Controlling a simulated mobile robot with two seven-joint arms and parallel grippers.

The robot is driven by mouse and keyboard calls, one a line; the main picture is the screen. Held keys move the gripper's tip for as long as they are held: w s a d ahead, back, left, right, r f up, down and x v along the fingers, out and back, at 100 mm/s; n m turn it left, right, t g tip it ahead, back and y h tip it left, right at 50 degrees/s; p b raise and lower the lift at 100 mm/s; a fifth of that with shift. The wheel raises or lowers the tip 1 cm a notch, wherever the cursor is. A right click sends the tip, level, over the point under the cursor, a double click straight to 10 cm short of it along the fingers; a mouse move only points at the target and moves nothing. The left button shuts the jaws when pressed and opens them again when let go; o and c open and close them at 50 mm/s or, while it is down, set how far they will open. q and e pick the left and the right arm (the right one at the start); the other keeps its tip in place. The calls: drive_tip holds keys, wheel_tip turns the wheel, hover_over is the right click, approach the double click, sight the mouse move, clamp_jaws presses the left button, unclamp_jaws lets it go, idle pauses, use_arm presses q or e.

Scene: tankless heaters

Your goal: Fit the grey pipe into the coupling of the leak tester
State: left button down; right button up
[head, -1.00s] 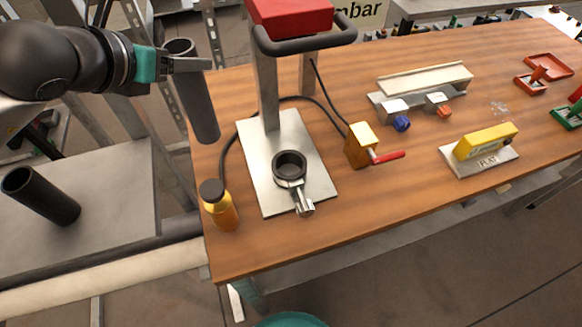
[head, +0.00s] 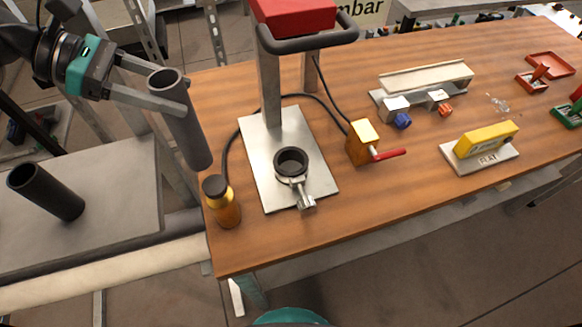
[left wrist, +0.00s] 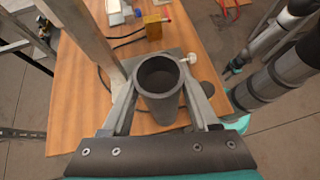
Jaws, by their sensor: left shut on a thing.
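My left gripper (head: 166,96) is shut on a grey pipe (head: 186,130), near its upper end. The pipe leans slightly and hangs left of the leak tester, by the table's left edge. In the left wrist view the pipe (left wrist: 159,88) stands between the two fingers, its open end facing the camera. The leak tester's steel base plate (head: 263,178) lies on the table. Its dark ring-shaped coupling (head: 291,162) with a clamp screw sits near the plate's front, empty and apart from the pipe.
A yellow bottle with a black cap (head: 222,204) stands left of the plate. A second dark pipe (head: 46,192) stands on the grey side surface (head: 115,205). A yellow valve with a red lever (head: 363,144) is right of the plate. The tester's post (head: 268,90) rises behind the coupling.

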use_arm(q)
drive_tip(key=shift+r, duration=0.2)
drive_tip(key=w+d+p, duration=0.2)
drive_tip(key=d+p, duration=0.2)
drive_tip(key=d, duration=1.4)
wheel_tip(320, 180, down, 7)
drive_tip(key=shift+a+b, duration=0.2)
drive_tip(key=shift+b, duration=0.15)
drive_tip(key=shift+f, duration=0.1)
drive_tip(key=shift+c, duration=0.7)
unclamp_jaws()
